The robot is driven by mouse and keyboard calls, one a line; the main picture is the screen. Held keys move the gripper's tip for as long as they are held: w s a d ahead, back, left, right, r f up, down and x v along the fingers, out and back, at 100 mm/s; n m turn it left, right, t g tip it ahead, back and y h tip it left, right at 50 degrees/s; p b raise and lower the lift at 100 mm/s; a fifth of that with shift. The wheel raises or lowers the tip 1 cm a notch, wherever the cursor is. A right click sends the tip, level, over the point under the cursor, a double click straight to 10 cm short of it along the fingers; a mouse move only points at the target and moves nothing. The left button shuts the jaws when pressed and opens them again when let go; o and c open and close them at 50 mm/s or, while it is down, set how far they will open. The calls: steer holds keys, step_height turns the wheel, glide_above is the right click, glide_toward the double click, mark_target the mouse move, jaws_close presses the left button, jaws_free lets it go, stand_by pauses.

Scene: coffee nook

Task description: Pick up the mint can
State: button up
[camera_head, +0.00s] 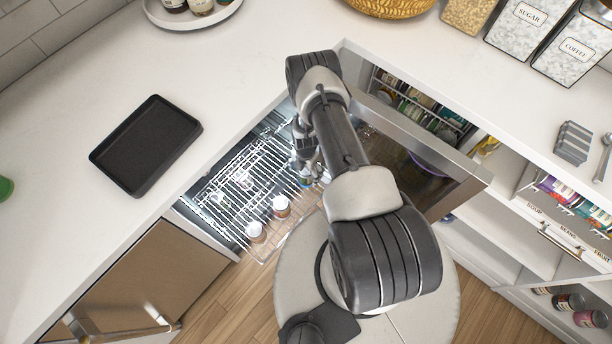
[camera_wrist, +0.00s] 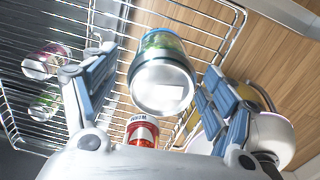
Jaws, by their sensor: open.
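A can with a green label, a dark teal band and a silver end (camera_wrist: 163,88) shows between my fingers in the wrist view; its name cannot be read, and I take it to be the mint can. In the head view it shows as a small greenish-blue can (camera_head: 305,180) below my gripper (camera_head: 307,160), partly hidden by it. My gripper (camera_wrist: 153,92) is open, with one blue-padded finger on each side of the can. I cannot tell whether either finger touches it.
The can stands on a pulled-out wire rack (camera_head: 225,195). A red can (camera_wrist: 142,132), a pink can (camera_wrist: 42,63) and a green can (camera_wrist: 43,106) are nearby. A white pot (camera_wrist: 270,138) is at right. An open door (camera_head: 455,180) stands right of my arm. A black tray (camera_head: 145,145) lies on the counter.

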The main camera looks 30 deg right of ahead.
step_height(320, 180, down, 5)
steer(key=shift+d+r+b, duration=0.1)
steer(key=shift+d+b, duration=0.05)
steer(key=shift+b, duration=1)
steer(key=shift+r, duration=0.1)
steer(key=shift+c, duration=0.4)
steer(key=c, duration=1.3)
steer(key=shift+c, duration=0.5)
steer(key=shift+r, duration=0.15)
